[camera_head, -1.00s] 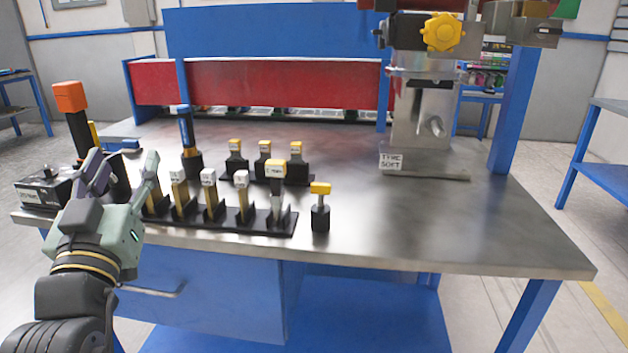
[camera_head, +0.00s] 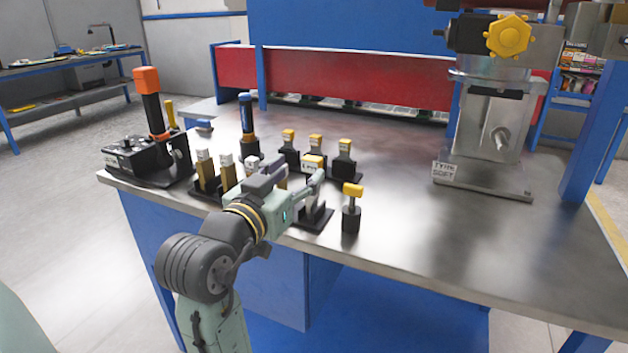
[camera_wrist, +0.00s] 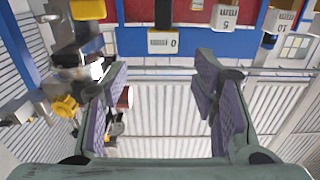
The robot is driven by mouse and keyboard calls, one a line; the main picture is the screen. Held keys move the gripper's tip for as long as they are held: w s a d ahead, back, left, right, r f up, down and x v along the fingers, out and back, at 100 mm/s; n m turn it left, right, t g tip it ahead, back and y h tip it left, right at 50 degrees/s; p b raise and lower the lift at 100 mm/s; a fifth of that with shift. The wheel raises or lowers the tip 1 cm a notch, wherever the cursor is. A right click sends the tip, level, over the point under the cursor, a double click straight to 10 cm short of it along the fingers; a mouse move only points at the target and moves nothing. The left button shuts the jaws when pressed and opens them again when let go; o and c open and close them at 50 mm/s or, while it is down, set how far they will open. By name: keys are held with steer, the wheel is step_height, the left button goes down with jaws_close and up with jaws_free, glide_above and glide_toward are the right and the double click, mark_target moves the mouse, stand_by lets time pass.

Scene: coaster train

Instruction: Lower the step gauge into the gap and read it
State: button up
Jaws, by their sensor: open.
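My gripper (camera_head: 298,177) is open at the front rack of upright gauges, with a yellow-topped, white-labelled gauge (camera_head: 313,162) beside its fingers. In the wrist view my open fingers (camera_wrist: 163,92) have clear space between them. White-capped gauges (camera_head: 203,170) stand to the left in the same rack, partly hidden by my arm. I cannot tell which gauge is the step gauge. A metal fixture (camera_head: 495,120) with a yellow knob (camera_head: 508,36) stands at the back right; no gap shows clearly.
A short yellow-topped tool (camera_head: 352,205) stands right of the rack. Several yellow-topped black pieces (camera_head: 316,150) stand behind it. A black box with an orange-topped lever (camera_head: 150,105) is at the left. The steel tabletop (camera_head: 420,235) is clear at the front right.

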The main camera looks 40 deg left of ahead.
mark_target(310, 162)
steer(key=shift+f+p+x, duration=0.15)
steer(key=shift+p+x, duration=0.3)
steer(key=shift+x, duration=0.95)
steer(key=shift+f+p+x, duration=0.15)
steer(key=shift+p+x, duration=0.3)
steer(key=shift+x, duration=0.95)
steer(key=shift+a, duration=0.15)
steer(key=shift+c, duration=0.3)
jaws_close()
steer(key=shift+s, duration=0.1)
